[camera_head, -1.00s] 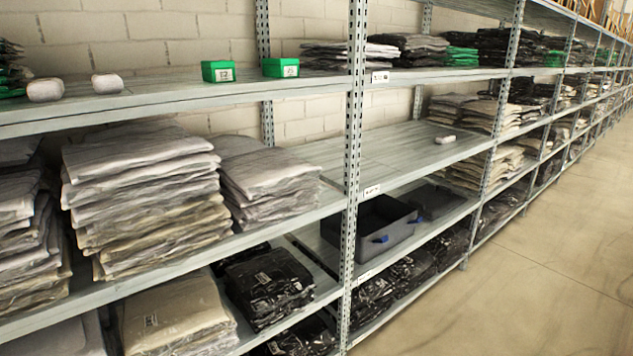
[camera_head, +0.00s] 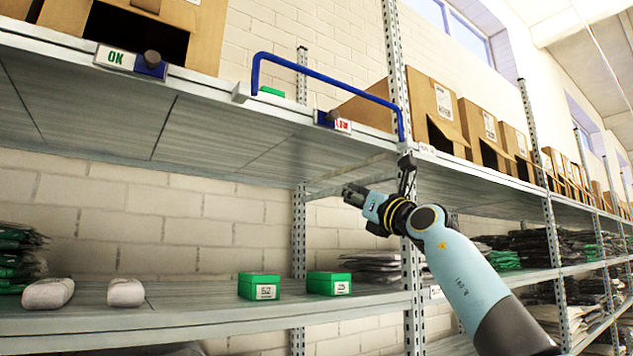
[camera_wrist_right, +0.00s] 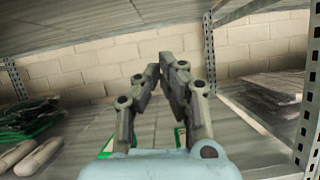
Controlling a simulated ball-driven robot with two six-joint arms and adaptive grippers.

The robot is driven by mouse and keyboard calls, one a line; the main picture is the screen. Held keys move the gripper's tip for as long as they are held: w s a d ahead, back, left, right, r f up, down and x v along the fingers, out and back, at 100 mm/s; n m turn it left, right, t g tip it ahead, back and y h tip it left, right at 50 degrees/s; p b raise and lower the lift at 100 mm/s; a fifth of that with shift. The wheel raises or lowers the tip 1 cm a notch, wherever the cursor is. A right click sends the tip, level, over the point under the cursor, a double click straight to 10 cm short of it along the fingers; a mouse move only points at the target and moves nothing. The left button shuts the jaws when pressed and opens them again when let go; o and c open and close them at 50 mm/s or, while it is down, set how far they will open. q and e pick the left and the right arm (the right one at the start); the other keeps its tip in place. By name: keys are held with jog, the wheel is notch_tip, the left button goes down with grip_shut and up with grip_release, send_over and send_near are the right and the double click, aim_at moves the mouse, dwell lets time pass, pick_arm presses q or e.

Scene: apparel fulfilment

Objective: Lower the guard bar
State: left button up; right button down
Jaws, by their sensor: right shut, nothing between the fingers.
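The blue guard bar (camera_head: 325,78) is up in the head view. It stands above the front edge of the upper shelf, its right leg ending near the upright. My right gripper (camera_head: 349,193) is below that shelf, beneath the bar and apart from it, pointing left. In the right wrist view, my right gripper (camera_wrist_right: 167,62) has its fingers shut with nothing between them. My left gripper is in neither view.
The upper shelf's edge (camera_head: 200,87) lies above my right gripper. A perforated upright (camera_head: 411,270) stands beside my right arm. Cardboard boxes (camera_head: 436,105) line the upper shelf. Two green boxes (camera_head: 258,286) (camera_head: 329,283) and two pale rounded objects (camera_head: 48,293) (camera_head: 126,292) sit on the lower shelf.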

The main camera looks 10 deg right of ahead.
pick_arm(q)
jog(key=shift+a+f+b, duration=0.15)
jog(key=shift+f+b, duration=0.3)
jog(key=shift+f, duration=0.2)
pick_arm(e)
jog(key=s+r+n+t+y, duration=0.1)
jog(key=s+r, duration=0.1)
jog(key=r, duration=0.6)
jog(key=s+r+n+t+y, duration=0.1)
jog(key=s+r, duration=0.1)
jog(key=r, duration=0.7)
jog(key=shift+s, duration=0.35)
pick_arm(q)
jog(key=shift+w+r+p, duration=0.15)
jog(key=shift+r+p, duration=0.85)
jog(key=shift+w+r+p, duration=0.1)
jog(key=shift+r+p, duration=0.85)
pick_arm(e)
jog(key=x, duration=0.9)
jog(key=shift+w+a+r, duration=0.15)
jog(key=shift+a+r, duration=0.05)
jog(key=shift+r, duration=0.2)
